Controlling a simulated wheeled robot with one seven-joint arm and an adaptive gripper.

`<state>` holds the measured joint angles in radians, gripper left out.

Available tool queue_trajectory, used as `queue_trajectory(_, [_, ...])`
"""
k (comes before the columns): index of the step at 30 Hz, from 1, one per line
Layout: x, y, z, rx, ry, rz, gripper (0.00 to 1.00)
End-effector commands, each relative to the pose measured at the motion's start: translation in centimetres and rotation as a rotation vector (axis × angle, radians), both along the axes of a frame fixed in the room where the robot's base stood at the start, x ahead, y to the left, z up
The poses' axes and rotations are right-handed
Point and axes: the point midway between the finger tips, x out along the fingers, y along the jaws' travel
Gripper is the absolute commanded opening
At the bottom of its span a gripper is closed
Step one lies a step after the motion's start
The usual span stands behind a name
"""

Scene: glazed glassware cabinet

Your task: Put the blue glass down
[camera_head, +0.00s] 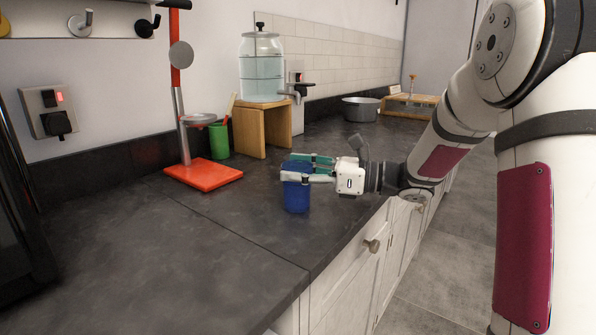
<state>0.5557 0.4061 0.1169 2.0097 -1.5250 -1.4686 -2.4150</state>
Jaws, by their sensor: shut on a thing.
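The blue glass (296,198) is upright at the right side of the dark countertop, close to its front edge. My gripper (297,172) reaches in from the right and is shut on the blue glass near its top. One finger passes in front of the glass and the other runs behind it. The base of the glass appears at or just above the counter surface; I cannot tell whether it touches.
The dark counter (190,250) is clear in front and left of the glass. Behind stand a red-based stand (203,174), a green cup (218,141), a water dispenser (262,70) on a wooden stand (252,128), and a metal pot (361,110). White drawers (345,272) lie below the edge.

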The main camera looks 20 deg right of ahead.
Motion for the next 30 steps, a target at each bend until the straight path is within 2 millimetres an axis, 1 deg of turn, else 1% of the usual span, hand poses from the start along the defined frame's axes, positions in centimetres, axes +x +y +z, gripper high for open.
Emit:
queue_trajectory(3, [0.0,0.0,-0.2,0.0,-0.001,0.0,0.17])
queue_trajectory(4, [0.0,0.0,-0.2,0.0,0.0,0.0,0.58])
queue_trajectory(6, [0.0,0.0,-0.1,0.0,0.0,0.0,0.71])
queue_trajectory(19, [-0.1,-0.1,0.1,0.0,0.0,-0.001,0.71])
queue_trajectory(23, [-1.1,-2.0,0.0,-0.001,0.001,-0.005,0.71])
queue_trajectory(30, [-3.7,-6.3,0.1,-0.001,0.001,-0.005,0.71])
